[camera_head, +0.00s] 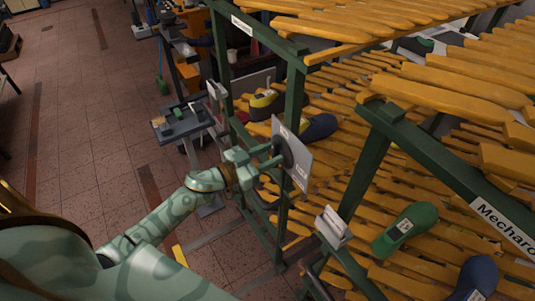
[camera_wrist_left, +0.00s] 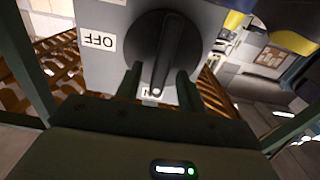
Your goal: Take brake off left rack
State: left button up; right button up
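A grey brake panel (camera_head: 300,168) with a dark round knob (camera_head: 284,150) is fixed to the green post of the left rack (camera_head: 294,95). In the left wrist view the knob (camera_wrist_left: 158,50) has a raised ridge with a pale mark at its lower end, beside a partly covered label ending in N. An OFF label (camera_wrist_left: 97,40) sits left of the knob. My left gripper (camera_head: 268,160) is at the panel. Its fingers (camera_wrist_left: 158,85) stand on either side of the ridge, seemingly with gaps. My right gripper is out of view.
The slatted orange shelves hold shoe lasts, including a green one (camera_head: 404,230) and a blue one (camera_head: 318,127). A second rack with a green frame (camera_head: 430,150) and a small white box (camera_head: 333,226) stands at right. Tiled floor (camera_head: 75,120) is open at left.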

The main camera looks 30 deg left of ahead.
pick_arm(q)
grip_shut()
jog(key=shift+m, duration=0.3)
jog(key=m, duration=0.2)
jog(key=shift+s+d+m, duration=0.15)
jog(key=shift+m, duration=0.15)
jog(key=m, duration=0.3)
jog(key=shift+s+d+f+m, duration=0.1)
jog(key=shift+d+f+m, duration=0.1)
jog(key=shift+m, duration=0.1)
jog(key=m, duration=0.2)
jog(key=m+b, duration=0.2)
jog(key=m, duration=0.1)
jog(key=shift+s+d+f+m, duration=0.1)
jog(key=shift+d+f+m, duration=0.1)
jog(key=shift+f+m, duration=0.1)
jog(key=m, duration=0.2)
jog(key=m+b, duration=0.2)
jog(key=m, duration=0.1)
jog(key=shift+d+f+m, duration=0.1)
jog(key=shift+f+m, duration=0.2)
jog(key=shift+s, duration=0.1)
